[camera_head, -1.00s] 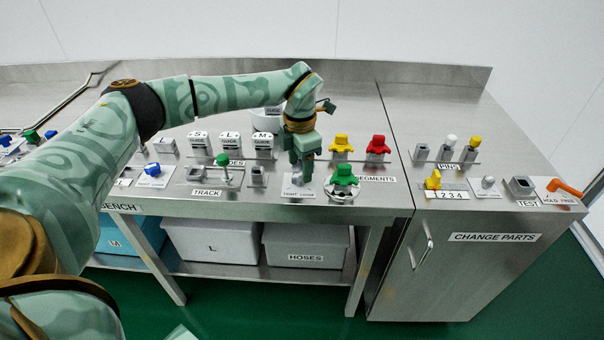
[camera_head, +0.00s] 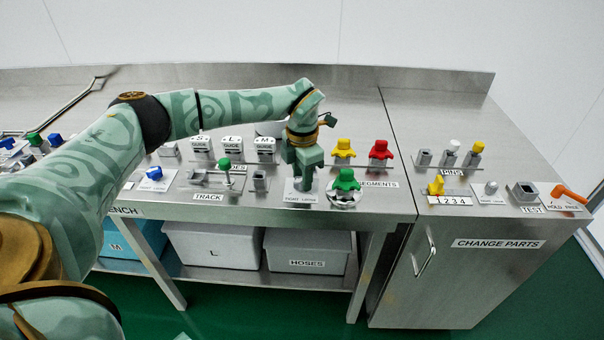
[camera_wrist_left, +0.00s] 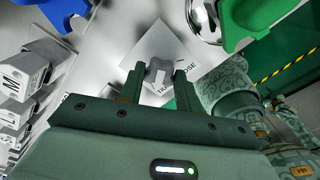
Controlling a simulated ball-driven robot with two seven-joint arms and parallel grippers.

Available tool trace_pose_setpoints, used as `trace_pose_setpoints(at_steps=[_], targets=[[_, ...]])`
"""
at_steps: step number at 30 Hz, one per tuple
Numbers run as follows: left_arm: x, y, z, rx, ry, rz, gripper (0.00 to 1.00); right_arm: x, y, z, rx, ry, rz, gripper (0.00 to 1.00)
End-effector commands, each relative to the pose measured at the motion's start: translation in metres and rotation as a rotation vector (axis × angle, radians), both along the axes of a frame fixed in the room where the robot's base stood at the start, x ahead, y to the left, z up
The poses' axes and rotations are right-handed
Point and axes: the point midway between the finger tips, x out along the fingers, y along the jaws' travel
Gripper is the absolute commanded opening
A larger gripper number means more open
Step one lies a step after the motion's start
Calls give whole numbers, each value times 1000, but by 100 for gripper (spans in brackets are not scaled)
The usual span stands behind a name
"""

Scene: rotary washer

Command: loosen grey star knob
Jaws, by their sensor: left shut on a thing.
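The grey star knob (camera_wrist_left: 159,72) shows in the left wrist view on a white label plate (camera_wrist_left: 172,45) marked with tight and loose lettering. My left gripper (camera_wrist_left: 160,80) is shut on the knob, one finger on each side of it. In the head view my left gripper (camera_head: 304,183) points down over the label plate (camera_head: 297,198) near the bench's front edge, and hides the knob. My right gripper is not in view.
A green knob (camera_head: 346,180) on a round metal base stands just right of my gripper. Yellow (camera_head: 343,148) and red (camera_head: 379,150) knobs stand behind it. A green-topped lever (camera_head: 224,164) and a grey block (camera_head: 260,181) are to the left.

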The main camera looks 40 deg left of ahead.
Motion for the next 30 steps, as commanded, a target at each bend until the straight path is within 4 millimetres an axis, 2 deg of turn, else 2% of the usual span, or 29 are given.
trace_pose_setpoints(at_steps=[11,30], targets=[[0,0,7,0,-2,225,11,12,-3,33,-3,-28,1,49],[1,2,6,0,-3,834,11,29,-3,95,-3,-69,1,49]])
